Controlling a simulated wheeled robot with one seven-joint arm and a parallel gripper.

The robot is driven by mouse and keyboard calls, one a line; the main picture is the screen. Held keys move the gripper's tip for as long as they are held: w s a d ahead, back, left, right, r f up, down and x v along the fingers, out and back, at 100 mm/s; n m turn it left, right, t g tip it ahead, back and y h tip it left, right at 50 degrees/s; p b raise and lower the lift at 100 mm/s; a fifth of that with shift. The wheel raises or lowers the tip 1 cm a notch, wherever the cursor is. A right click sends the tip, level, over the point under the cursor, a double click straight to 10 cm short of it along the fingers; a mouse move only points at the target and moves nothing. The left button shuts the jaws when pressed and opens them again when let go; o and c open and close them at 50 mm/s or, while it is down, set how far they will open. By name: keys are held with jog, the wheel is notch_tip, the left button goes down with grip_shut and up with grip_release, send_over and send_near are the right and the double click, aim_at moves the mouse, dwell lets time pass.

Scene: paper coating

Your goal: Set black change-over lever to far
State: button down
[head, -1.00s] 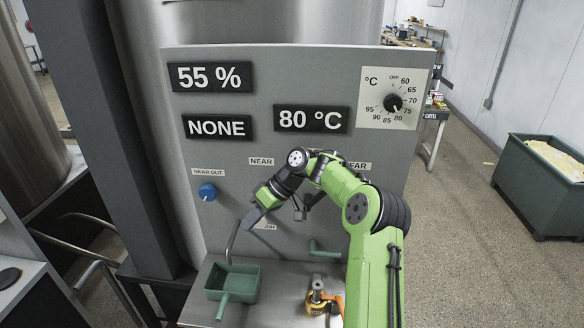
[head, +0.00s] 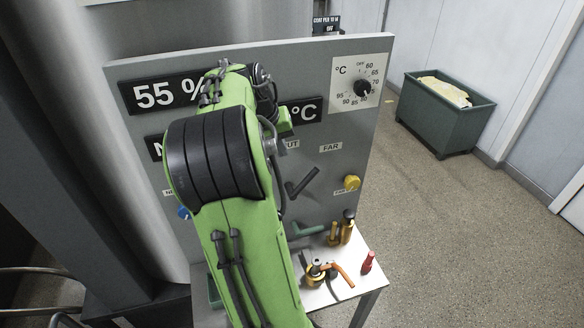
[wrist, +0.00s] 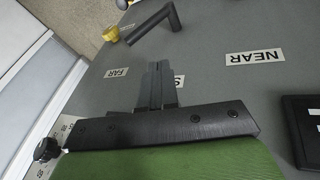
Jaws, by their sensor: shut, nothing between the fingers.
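The black change-over lever (head: 302,183) is on the grey panel (head: 330,205). Its handle slants up and right from its pivot, towards the FAR label (head: 331,148). In the wrist view the lever (wrist: 155,25) is at the top, its free end on the FAR label (wrist: 117,72) side, away from the NEAR label (wrist: 254,57). My gripper (wrist: 159,66) is shut and empty, apart from the lever. Its fingers partly cover the middle label (wrist: 178,80). In the head view my arm hides the NEAR label and most of my gripper.
A yellow knob (head: 352,183) sits right of the lever and a temperature dial (head: 362,88) above it. A green handle (head: 309,229) is below. A small table (head: 345,265) holds an orange-handled tool (head: 322,271) and a red item (head: 368,262). A green bin (head: 440,115) stands at right.

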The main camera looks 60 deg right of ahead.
send_near(309, 177)
jog(key=w+f, duration=0.4)
jog(key=s+d+f, duration=0.2)
jog(key=s, duration=0.1)
jog(key=shift+s+d+f, duration=0.1)
jog(key=shift+d+f, duration=0.1)
jog(key=shift+d, duration=0.05)
jog(key=shift+s+d+f+b, duration=0.5)
jog(key=shift+s+f+b, duration=0.15)
jog(key=shift+b, duration=0.25)
jog(key=shift+a, duration=0.25)
jog(key=shift+r, duration=0.1)
